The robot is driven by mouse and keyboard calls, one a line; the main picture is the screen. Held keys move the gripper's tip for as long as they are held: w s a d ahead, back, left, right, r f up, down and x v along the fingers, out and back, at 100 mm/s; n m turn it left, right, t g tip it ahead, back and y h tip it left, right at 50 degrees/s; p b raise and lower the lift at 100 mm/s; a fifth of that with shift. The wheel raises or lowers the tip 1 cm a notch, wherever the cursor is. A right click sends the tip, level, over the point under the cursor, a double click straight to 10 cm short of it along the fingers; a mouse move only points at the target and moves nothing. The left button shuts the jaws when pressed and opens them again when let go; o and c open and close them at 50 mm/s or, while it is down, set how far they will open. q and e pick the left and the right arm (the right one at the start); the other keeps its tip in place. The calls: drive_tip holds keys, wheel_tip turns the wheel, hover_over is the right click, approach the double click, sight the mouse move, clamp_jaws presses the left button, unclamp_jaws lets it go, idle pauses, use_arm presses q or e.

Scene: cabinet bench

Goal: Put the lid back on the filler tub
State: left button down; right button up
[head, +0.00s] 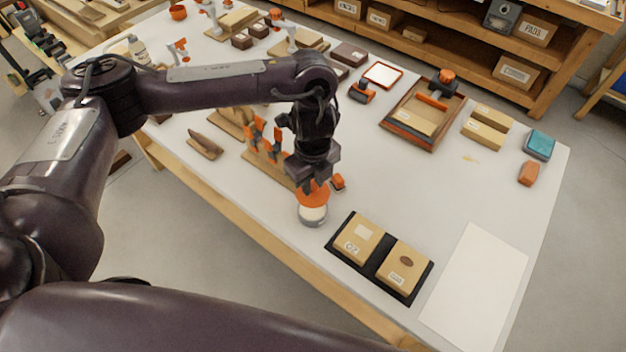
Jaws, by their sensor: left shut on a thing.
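My left gripper (312,184) points down near the front edge of the bench and is shut on an orange lid (312,196). The filler tub (313,216), a pale round tub with a grey base, stands upright right below the lid. From this angle the lid overlaps the top of the tub, and I cannot tell whether it is seated or just above the rim. The gripper hides the lid's far side. My right gripper is not in view.
A wooden rack with orange-handled tools (263,142) stands just left of the gripper. A small orange item (338,182) lies close behind the tub. A black tray (378,258) with two wooden blocks is to the right. A white sheet (475,285) lies at the right front.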

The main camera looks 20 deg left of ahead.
sight(313, 197)
use_arm(q)
drive_tip(key=shift+f, duration=0.35)
drive_tip(key=shift+f+b, duration=0.85)
drive_tip(key=shift+b, duration=0.35)
wheel_tip(313, 197, down, 2)
drive_tip(key=shift+f+b, duration=0.15)
drive_tip(key=shift+b, duration=1.1)
drive_tip(key=shift+f+b, duration=0.5)
drive_tip(key=shift+f, duration=0.45)
drive_tip(key=shift+p, duration=0.35)
drive_tip(key=shift+f, duration=0.1)
